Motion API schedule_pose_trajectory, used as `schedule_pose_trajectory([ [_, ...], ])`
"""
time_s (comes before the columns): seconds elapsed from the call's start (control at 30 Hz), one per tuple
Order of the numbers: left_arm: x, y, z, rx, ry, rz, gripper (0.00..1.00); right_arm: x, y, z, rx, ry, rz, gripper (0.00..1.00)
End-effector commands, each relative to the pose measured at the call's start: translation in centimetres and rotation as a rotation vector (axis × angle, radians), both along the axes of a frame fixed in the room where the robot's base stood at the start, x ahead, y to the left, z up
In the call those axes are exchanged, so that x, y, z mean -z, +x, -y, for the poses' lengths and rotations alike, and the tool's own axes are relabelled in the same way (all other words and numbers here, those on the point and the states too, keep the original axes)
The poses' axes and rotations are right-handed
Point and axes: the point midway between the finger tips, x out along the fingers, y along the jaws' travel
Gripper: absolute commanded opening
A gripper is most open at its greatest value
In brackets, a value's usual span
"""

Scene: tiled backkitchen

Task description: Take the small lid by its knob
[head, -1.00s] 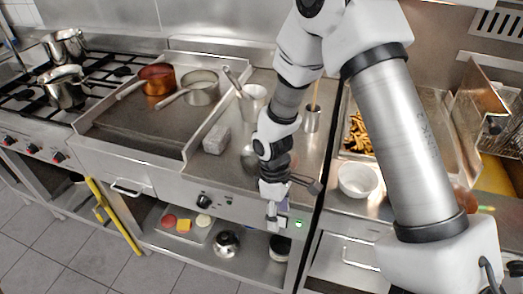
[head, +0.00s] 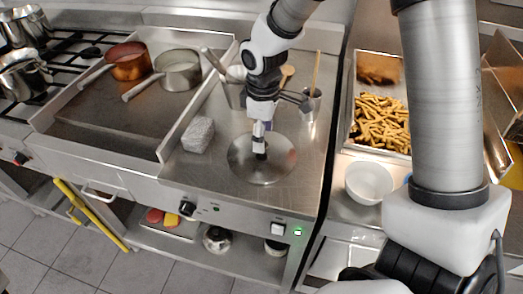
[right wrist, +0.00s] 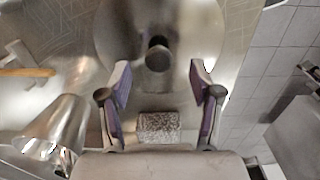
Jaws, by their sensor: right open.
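The round steel lid (head: 280,165) lies flat on the steel worktop right of the grey block. Its dark knob (right wrist: 158,55) stands at its centre in the right wrist view; in the head view the gripper partly hides it. My right gripper (head: 260,142) points down over the lid, close to the knob. In the right wrist view the open, purple-padded fingers (right wrist: 160,80) stand left and right of the knob's line. The knob shows just beyond the fingertips, and nothing is held. My left gripper is not in view.
A grey speckled block (head: 198,134) lies left of the lid. Behind are steel containers with utensils (head: 310,103). A copper pan (head: 127,64) and a steel pan (head: 178,72) stand on the griddle. A white bowl (head: 369,182) and a tray of fries (head: 380,122) are at right.

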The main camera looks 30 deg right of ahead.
Motion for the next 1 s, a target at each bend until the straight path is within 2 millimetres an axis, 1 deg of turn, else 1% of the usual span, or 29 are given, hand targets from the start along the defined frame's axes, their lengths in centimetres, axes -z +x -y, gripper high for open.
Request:
schedule_pose_trajectory([
  [0.1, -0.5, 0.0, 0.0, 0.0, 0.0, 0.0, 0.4, 2.2, 0.2, -0.2, 0.0, -0.002, -0.007, 0.64],
  [0.2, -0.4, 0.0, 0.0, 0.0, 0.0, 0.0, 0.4, 3.7, 0.2, -0.2, -0.001, -0.001, -0.004, 0.64],
  [0.3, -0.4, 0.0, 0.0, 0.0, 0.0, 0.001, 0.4, 4.1, 0.2, -0.2, 0.0, 0.0, -0.001, 0.64],
  [0.43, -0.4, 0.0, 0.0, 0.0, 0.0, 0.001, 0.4, 4.1, 0.2, -0.2, 0.0, 0.0, -0.001, 0.64],
  [0.47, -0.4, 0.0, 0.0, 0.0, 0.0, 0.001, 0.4, 4.1, 0.2, -0.2, 0.0, 0.0, -0.001, 0.6],
  [0.5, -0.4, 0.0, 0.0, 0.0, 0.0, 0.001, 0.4, 4.1, 0.2, -0.2, 0.0, 0.0, -0.001, 0.46],
  [0.57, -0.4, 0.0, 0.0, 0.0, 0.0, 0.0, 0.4, 4.1, 0.2, -0.2, 0.0, 0.0, -0.001, 0.25],
  [0.6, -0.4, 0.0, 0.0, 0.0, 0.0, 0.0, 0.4, 4.1, 0.2, -0.2, 0.0, 0.0, -0.001, 0.11],
  [0.63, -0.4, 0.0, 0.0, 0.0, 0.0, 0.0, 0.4, 4.1, 0.2, -0.2, 0.0, 0.0, -0.001, 0.0],
  [0.9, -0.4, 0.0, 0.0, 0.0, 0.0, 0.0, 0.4, 4.1, 0.2, -0.2, 0.0, 0.0, -0.001, 0.0],
  [1.0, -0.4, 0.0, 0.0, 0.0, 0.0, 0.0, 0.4, 3.5, 0.3, -0.2, 0.0, -0.001, 0.001, 0.0],
])
